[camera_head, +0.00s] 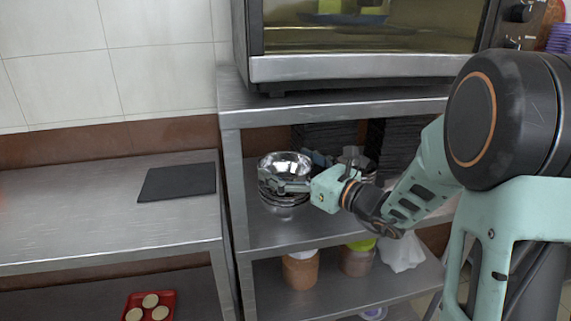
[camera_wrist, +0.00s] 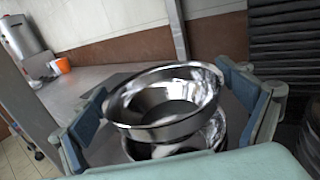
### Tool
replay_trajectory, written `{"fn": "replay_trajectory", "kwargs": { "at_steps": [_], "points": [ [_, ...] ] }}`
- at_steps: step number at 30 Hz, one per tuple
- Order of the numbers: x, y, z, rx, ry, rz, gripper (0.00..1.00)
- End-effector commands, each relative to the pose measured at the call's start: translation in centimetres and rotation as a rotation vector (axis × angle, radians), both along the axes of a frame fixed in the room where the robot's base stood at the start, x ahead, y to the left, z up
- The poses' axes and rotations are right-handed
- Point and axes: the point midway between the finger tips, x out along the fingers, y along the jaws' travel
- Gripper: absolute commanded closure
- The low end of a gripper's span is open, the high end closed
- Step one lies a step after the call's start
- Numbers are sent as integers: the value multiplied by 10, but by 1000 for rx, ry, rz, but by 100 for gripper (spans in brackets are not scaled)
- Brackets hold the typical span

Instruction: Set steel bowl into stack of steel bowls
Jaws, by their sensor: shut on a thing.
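A shiny steel bowl (camera_head: 288,164) is between the fingers of my gripper (camera_head: 284,187), on the middle shelf level. In the wrist view the same bowl (camera_wrist: 170,128) sits between the two fingers, slightly tilted, with its open side up. My gripper is shut on it. The stack of steel bowls (camera_head: 284,210) is directly below it; its upper rim and inside (camera_wrist: 205,138) show under the held bowl in the wrist view. The held bowl overlaps the stack in both views, and I cannot tell whether it is seated in it.
The metal shelf (camera_head: 262,236) has an oven (camera_head: 370,68) on top. Dark stacked trays (camera_head: 325,136) stand behind the bowls. Another metal container (camera_head: 354,160) is close to the right of them. A lower shelf holds brown pots (camera_head: 300,270). A dark mat (camera_head: 178,182) lies on the left table.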

Motion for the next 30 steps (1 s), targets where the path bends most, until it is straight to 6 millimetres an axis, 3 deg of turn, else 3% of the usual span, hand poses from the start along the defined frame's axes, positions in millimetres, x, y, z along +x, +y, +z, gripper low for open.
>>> {"fn": "replay_trajectory", "kwargs": {
  "at_steps": [30],
  "points": [
    [0, 0, -10, 1, -1, 0, 46]
  ]
}}
